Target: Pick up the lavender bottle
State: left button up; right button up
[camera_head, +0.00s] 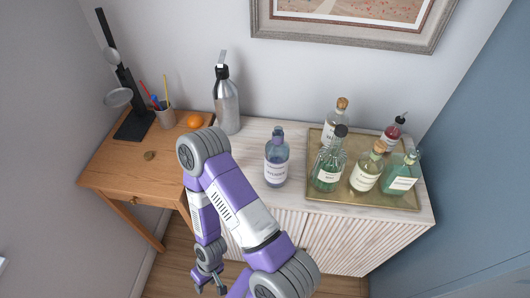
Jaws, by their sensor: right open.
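The lavender bottle, a bluish-purple bottle (276,160) with a dark stopper and a pale label, stands upright on the pale wooden cabinet top, left of the tray; its label is too small to read surely. My right gripper (211,288) is at the bottom of the view, low in front of the furniture, pointing down. It is open and empty, well apart from the bottle. My purple and grey right arm bends up in front of the cabinet, just left of the bottle. My left gripper is not in view.
A brass tray (372,197) with several bottles stands to the right on the cabinet (310,208). A silver pump bottle (227,105) stands behind left. The wooden desk (120,170) holds an orange (195,121), a pencil cup (166,117) and a black stand (134,125).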

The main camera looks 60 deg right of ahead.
aim_at(277, 150)
jog(key=z, duration=2.15)
